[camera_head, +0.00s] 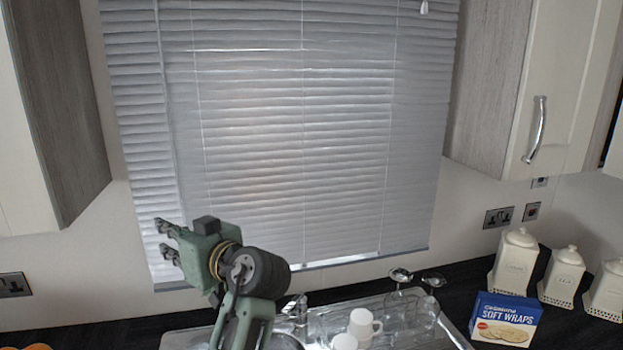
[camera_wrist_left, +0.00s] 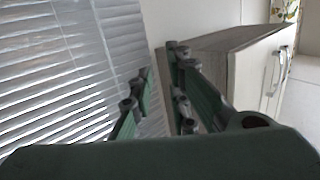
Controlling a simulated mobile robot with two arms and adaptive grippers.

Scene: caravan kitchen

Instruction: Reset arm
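My left gripper (camera_head: 165,241) is raised in front of the window blind, with its arm coming up from the bottom of the head view. It points to the left. Its two fingers stand apart with nothing between them, and they also show apart in the left wrist view (camera_wrist_left: 160,88). My right gripper is not in either view.
The grey blind (camera_head: 290,130) hangs behind the gripper, between a left wall cupboard (camera_head: 60,120) and a right one (camera_head: 550,90). Below are a metal sink and drainer (camera_head: 455,335) with white mugs (camera_head: 362,324), a Soft Wraps box (camera_head: 505,318) and white canisters (camera_head: 515,262).

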